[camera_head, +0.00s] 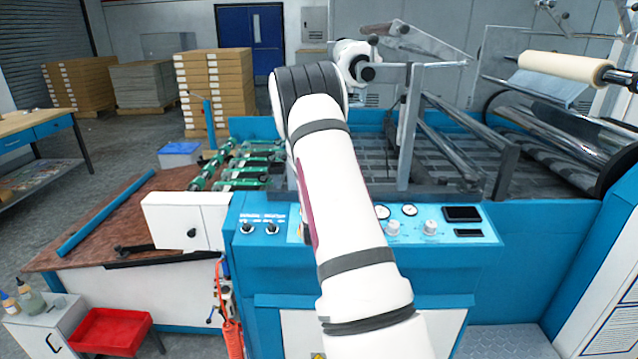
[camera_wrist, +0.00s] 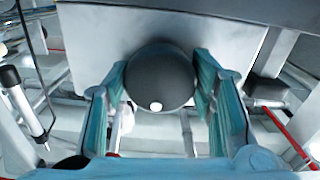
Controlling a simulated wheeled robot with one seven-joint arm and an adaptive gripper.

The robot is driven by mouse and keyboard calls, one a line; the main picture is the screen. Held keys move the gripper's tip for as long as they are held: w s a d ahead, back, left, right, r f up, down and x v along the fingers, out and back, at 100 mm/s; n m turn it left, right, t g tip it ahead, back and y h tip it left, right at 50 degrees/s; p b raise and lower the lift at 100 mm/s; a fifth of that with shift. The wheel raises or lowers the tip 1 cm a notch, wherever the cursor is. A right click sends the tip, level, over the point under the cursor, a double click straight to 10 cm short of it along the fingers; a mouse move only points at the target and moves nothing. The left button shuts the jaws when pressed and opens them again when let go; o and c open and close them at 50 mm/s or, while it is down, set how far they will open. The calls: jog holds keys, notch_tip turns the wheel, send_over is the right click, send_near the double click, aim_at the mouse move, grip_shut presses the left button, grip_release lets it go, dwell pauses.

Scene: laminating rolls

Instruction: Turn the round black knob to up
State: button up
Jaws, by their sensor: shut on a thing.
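The round black knob (camera_wrist: 161,82) is in the middle of the wrist view, in front of a pale grey panel (camera_wrist: 90,45). A white dot shows near its lower edge in the picture. My gripper (camera_wrist: 160,72) has one teal-padded finger on the left and one on the right of the knob, and is shut on it. In the head view my white arm reaches up and away over the blue machine. I cannot make out the knob or the fingers there.
The blue control panel (camera_head: 467,248) has dials, small knobs and a dark display. Metal bars and rollers (camera_head: 455,145) stand right of my arm. A pale roll (camera_head: 563,66) sits at upper right. A red tray (camera_head: 110,331) is at lower left.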

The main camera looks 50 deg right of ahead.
jog(key=shift+a+f, duration=0.1)
jog(key=shift+f, duration=0.1)
jog(key=o, duration=1.1)
jog(key=shift+o, duration=0.2)
jog(key=shift+r, duration=0.1)
jog(key=shift+s, duration=0.1)
jog(key=v, duration=1.2)
